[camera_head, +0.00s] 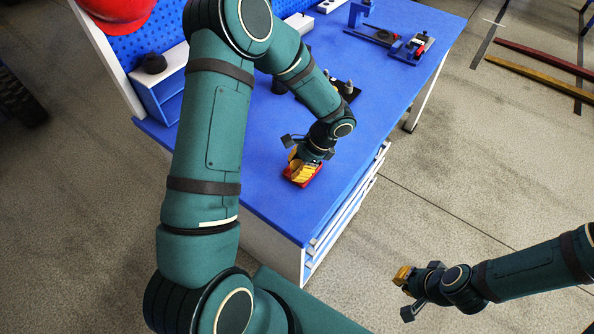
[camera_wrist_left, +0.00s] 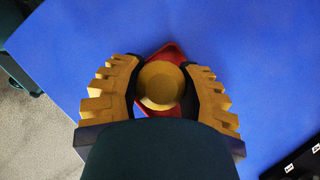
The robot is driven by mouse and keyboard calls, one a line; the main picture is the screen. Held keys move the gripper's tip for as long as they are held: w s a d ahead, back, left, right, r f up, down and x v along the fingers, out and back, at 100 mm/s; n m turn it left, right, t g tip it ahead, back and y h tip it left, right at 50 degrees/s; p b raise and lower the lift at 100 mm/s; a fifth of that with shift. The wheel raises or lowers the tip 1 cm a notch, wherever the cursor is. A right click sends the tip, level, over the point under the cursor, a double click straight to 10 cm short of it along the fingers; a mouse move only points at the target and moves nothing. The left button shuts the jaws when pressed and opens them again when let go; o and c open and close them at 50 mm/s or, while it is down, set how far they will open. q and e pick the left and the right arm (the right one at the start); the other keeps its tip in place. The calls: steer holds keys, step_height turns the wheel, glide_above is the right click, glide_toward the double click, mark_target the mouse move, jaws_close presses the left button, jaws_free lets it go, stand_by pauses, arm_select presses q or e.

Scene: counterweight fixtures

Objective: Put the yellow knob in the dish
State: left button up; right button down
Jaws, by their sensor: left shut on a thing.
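The yellow knob (camera_wrist_left: 160,85) is round and sits between the yellow stepped fingers of my left gripper (camera_head: 301,168), which is shut on it. The red dish (camera_wrist_left: 170,50) lies on the blue bench top, below the knob, and its rim shows around the knob in the left wrist view. In the head view the red dish (camera_head: 312,181) shows under the left fingers. I cannot tell whether the knob touches the dish's floor. My right gripper (camera_head: 403,275) is off the bench at the lower right; its finger opening is unclear.
The blue bench top (camera_head: 245,165) is clear around the dish, near the front edge with white drawers (camera_head: 345,205). Dark parts (camera_head: 345,90) stand behind the left wrist. Blue fixtures (camera_head: 385,35) stand at the back right. A red helmet (camera_head: 70,18) hangs at the upper left.

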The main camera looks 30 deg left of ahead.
arm_select(q)
steer(key=shift+f, duration=0.8)
steer(key=shift+s, duration=0.1)
steer(key=shift+f, duration=0.15)
